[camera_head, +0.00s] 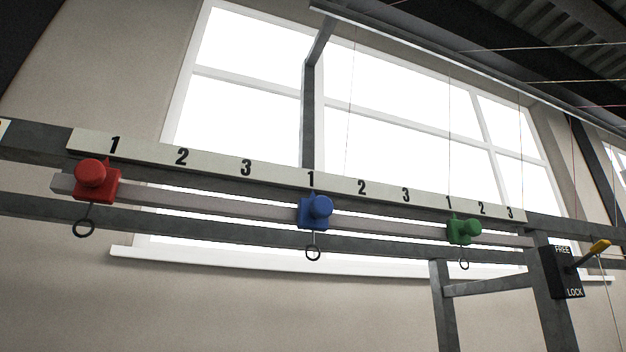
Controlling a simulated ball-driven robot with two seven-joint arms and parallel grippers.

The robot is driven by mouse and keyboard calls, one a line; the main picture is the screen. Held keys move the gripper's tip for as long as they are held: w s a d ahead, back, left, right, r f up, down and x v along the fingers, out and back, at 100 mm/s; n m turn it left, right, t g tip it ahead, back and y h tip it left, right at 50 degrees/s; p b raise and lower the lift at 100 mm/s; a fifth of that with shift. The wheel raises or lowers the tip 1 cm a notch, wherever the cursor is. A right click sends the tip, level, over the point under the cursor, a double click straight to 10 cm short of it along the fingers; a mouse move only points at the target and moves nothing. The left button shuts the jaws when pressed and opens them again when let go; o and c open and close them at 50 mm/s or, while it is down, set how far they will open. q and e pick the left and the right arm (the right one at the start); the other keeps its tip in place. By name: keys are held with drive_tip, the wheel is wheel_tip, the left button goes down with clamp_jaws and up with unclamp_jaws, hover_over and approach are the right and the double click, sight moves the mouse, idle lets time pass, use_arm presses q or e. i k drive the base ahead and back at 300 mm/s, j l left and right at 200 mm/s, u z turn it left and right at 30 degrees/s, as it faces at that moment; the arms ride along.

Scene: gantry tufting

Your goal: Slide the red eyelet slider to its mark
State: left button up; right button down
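The red eyelet slider (97,182) sits near the left end of the grey rail (200,201), and its small pointer is close to the first "1" on the pale number strip (212,162). A dark ring (84,228) hangs below it on a short stem. To its right the strip reads 2 and 3 before the numbers start again at 1. Neither of my grippers is in the picture, and nothing touches the red slider. Which number is its mark cannot be told from this view.
A blue slider (315,212) sits under the middle "1" and a green slider (463,231) under the right-hand "1", both on the same rail. A black FREE/LOCK box (562,272) has a yellow-tipped lever (599,247) pointing up right. Rail between red and blue is clear.

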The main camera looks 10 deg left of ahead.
sight(97, 183)
drive_tip(key=u, duration=1.45)
drive_tip(key=k+l+z, duration=0.1)
drive_tip(key=l+z, duration=0.15)
drive_tip(key=z, duration=0.2)
drive_tip(key=k+l+z, duration=0.1)
drive_tip(key=l+z, duration=0.25)
drive_tip(key=z, duration=0.15)
drive_tip(key=j+u, duration=0.2)
drive_tip(key=u, duration=0.3)
drive_tip(key=k+j+u, duration=0.1)
drive_tip(key=j+u, duration=0.2)
drive_tip(key=u, duration=0.2)
